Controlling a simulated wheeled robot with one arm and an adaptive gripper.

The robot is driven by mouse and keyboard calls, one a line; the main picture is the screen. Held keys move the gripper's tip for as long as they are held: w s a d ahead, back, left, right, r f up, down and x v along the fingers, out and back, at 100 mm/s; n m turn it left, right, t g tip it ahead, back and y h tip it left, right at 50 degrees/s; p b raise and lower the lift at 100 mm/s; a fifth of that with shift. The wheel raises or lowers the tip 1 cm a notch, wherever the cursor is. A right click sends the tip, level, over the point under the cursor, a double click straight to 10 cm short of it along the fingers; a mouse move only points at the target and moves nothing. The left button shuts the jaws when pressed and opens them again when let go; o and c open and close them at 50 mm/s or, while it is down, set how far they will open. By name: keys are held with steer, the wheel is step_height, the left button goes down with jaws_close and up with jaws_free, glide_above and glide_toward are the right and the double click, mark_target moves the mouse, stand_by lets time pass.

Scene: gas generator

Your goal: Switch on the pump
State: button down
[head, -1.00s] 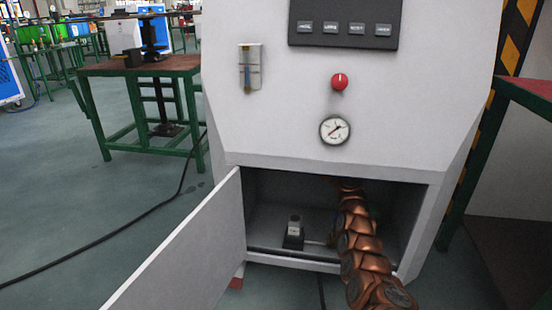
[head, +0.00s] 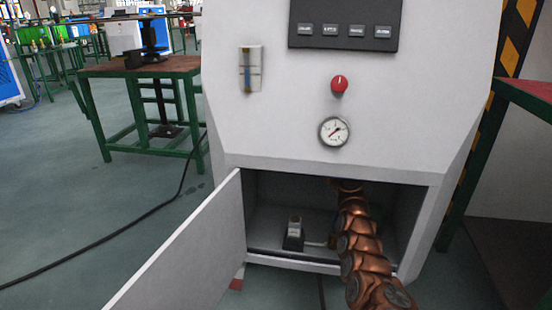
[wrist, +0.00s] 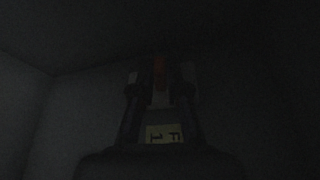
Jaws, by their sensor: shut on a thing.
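In the head view a white machine cabinet (head: 270,120) stands in front of me. Its lower compartment is open, with the door (head: 190,245) swung out to the left. A small dark device with a grey top (head: 294,235) sits on the compartment floor; I cannot tell whether it is the pump. My copper-coloured arm reaches into the compartment, and my gripper is hidden there in this view. The dark wrist view shows my gripper (wrist: 160,80) shut on a small reddish-orange part (wrist: 160,70) between its fingertips. What that part belongs to is too dark to tell.
The front panel bears a red knob (head: 339,84), a round gauge (head: 334,131), a clear tube indicator (head: 249,69) and a dark display (head: 345,22). The compartment walls and lower sill surround my arm. A green-framed table (head: 140,68) stands left, with a cable (head: 110,249) across the floor.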

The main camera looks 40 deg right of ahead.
steer(key=p, duration=0.2)
steer(key=shift+r+m+p, duration=0.3)
steer(key=shift+r+p, duration=0.05)
steer(key=shift+r, duration=0.05)
steer(key=p, duration=0.2)
steer(key=shift+d+m+p, duration=0.1)
steer(key=shift+m+p, duration=0.2)
steer(key=shift+p, duration=0.1)
steer(key=shift+f+g, duration=0.2)
steer(key=shift+g, duration=0.1)
steer(key=c, duration=1.2)
jaws_free()
steer(key=shift+o, duration=0.2)
steer(key=shift+f+b, duration=0.15)
steer(key=shift+b, duration=0.55)
steer(key=b, duration=0.2)
steer(key=shift+f+b, duration=0.2)
steer(key=shift+b, duration=0.2)
steer(key=shift+f+n+b, duration=0.1)
steer(key=shift+n+b, duration=0.5)
steer(key=shift+b, duration=0.6)
